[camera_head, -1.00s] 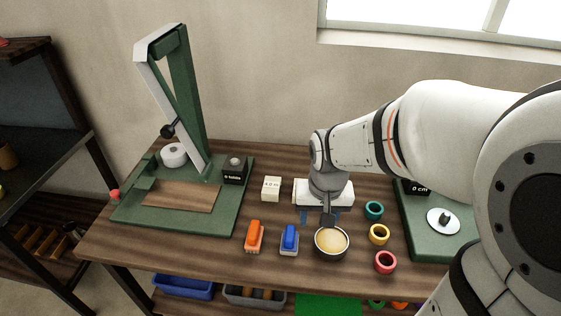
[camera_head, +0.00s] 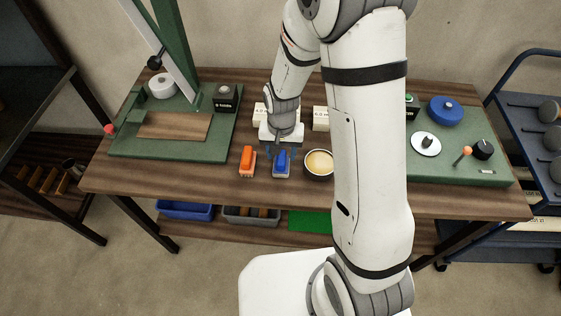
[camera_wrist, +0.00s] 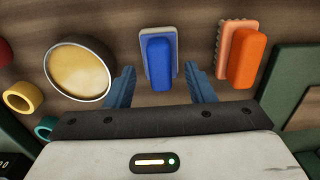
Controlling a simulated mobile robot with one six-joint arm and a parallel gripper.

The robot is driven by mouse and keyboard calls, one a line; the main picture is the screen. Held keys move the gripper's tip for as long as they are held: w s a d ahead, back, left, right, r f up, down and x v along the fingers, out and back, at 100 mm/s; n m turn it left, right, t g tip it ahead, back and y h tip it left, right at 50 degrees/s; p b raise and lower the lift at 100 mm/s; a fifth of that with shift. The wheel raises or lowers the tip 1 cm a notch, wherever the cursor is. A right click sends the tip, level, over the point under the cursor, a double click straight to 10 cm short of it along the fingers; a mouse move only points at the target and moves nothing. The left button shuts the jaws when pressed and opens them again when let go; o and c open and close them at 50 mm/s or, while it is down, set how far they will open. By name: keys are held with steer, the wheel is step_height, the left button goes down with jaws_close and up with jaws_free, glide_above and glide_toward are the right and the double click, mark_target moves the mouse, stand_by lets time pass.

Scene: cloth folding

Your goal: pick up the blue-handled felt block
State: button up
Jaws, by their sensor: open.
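The blue-handled felt block (camera_head: 282,163) lies on the table between an orange-handled block and a round tin. In the wrist view the blue-handled block (camera_wrist: 159,58) has a raised blue handle on a pale base. My gripper (camera_wrist: 160,82) is open, with one blue finger on each side of the block's near end, and empty. In the head view my gripper (camera_head: 281,151) is just behind the block. How high the fingertips are above the table I cannot tell.
The orange-handled block (camera_head: 247,160) is close on the left. The round tin (camera_head: 319,163) is close on the right. A green-based stand (camera_head: 124,147) is at the left, and another green base (camera_head: 440,166) with knobs is at the right. The table's front strip (camera_head: 225,195) is clear.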

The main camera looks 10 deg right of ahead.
steer(key=shift+w+f, duration=0.1)
steer(key=shift+f, duration=1.3)
steer(key=c, duration=1.1)
